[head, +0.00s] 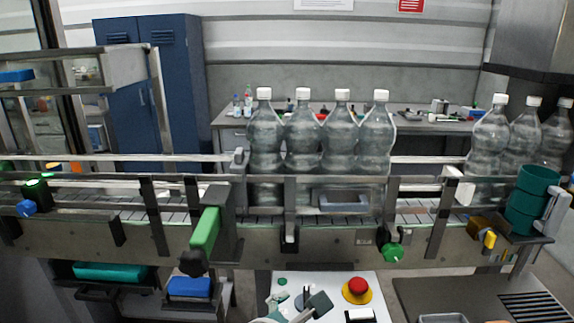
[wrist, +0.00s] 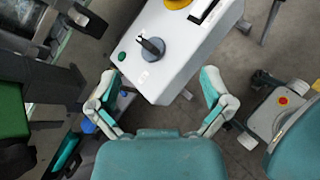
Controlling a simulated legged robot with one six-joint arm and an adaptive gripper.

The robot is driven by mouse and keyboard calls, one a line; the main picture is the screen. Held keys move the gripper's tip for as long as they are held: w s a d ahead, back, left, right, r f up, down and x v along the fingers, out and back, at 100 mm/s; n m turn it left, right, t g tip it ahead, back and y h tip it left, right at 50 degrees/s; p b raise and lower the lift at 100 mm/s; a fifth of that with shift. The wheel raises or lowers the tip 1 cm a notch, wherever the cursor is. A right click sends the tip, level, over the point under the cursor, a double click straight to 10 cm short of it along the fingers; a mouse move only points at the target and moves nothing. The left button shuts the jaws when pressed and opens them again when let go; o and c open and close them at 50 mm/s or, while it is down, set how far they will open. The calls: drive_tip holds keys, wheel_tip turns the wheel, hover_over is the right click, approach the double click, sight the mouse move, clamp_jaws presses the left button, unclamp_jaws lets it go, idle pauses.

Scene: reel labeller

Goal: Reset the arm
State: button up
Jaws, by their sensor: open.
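My gripper (wrist: 159,72) is open and empty in the wrist view, its two teal and grey fingers spread wide at either side of a white control box (wrist: 180,65). The box carries a black selector knob (wrist: 152,47), a green button (wrist: 122,56) and part of a yellow ring (wrist: 177,3). In the head view the same white panel (head: 335,279) is at the bottom centre, with a red mushroom button (head: 357,286) on a yellow base. Teal and grey parts of my arm or gripper show low in front of it, partly cut off by the frame edge.
A conveyor (head: 330,240) with rails crosses the head view. Several clear bottles (head: 303,140) with white caps stand on it, with more at the right (head: 490,135). A green lever (head: 205,230) juts forward left of the panel. Teal cylinders (head: 533,195) stand at the right.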

drive_tip(key=s+d+f+m+g+y, duration=0.1)
drive_tip(key=s+d+m+g+y, duration=0.1)
drive_tip(key=d+m, duration=0.5)
drive_tip(key=s+d+f+m+g+y, duration=0.1)
drive_tip(key=s+d+m+g+y, duration=0.2)
drive_tip(key=m, duration=1.4)
drive_tip(key=s+d+y, duration=0.1)
drive_tip(key=s+d, duration=0.1)
drive_tip(key=d, duration=0.1)
drive_tip(key=shift+d, duration=0.35)
